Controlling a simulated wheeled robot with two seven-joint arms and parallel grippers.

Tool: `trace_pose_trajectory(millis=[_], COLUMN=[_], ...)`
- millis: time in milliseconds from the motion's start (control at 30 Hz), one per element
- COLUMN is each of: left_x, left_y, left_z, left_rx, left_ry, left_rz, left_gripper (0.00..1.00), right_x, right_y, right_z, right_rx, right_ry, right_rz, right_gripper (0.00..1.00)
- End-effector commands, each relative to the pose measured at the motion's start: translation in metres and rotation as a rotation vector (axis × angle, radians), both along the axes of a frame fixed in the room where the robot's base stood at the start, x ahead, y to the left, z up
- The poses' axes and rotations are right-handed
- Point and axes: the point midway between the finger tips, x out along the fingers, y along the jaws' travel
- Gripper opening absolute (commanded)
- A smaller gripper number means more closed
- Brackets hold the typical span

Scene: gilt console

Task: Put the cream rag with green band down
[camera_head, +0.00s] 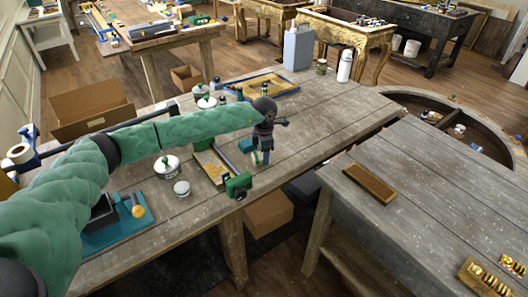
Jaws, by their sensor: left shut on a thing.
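My left arm, in a green sleeve, reaches in from the left, and its dark gripper (262,148) points down over the grey wooden workbench (310,130). The gripper is shut on a small pale and green thing at its fingertips, which I take for the cream rag with green band (261,159). The rag is small and mostly hidden by the fingers. I cannot tell whether it touches the bench top. My right gripper is not in view.
Left of the gripper are a white lidded pot (167,168), a small white jar (182,189) and a green clamp (238,186). A framed tray (268,84) and a white bottle (345,66) stand behind. The bench is clear to the right; a gap separates the right table (430,180).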

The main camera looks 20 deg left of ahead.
Motion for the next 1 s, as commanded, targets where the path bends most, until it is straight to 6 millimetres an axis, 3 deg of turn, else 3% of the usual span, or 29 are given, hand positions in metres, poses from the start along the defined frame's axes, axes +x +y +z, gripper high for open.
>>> trace_pose_trajectory(millis=[200,700,733,800,833,1000], left_x=[-0.0001,-0.0002,-0.0002,-0.0002,-0.0002,-0.0002], left_y=[-0.0004,-0.0004,-0.0004,-0.0004,-0.0004,-0.0004], left_z=[-0.0079,-0.0108,-0.0103,-0.0101,-0.0102,-0.0101], left_rx=[0.0,0.0,0.0,0.0,0.0,0.0], left_ry=[0.0,0.0,0.0,0.0,0.0,0.0], left_rz=[-0.001,-0.001,-0.001,-0.001,-0.001,-0.001], left_gripper=[0.32,0.32,0.54,0.68,0.72,0.72], right_x=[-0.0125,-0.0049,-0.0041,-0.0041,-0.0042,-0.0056], right_y=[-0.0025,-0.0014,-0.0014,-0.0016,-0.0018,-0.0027], right_z=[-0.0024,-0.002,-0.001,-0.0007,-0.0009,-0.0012], right_rx=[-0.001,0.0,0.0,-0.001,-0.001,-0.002], right_ry=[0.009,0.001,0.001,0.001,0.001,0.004], right_rz=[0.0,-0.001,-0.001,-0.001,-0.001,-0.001], right_gripper=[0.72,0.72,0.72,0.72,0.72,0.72])
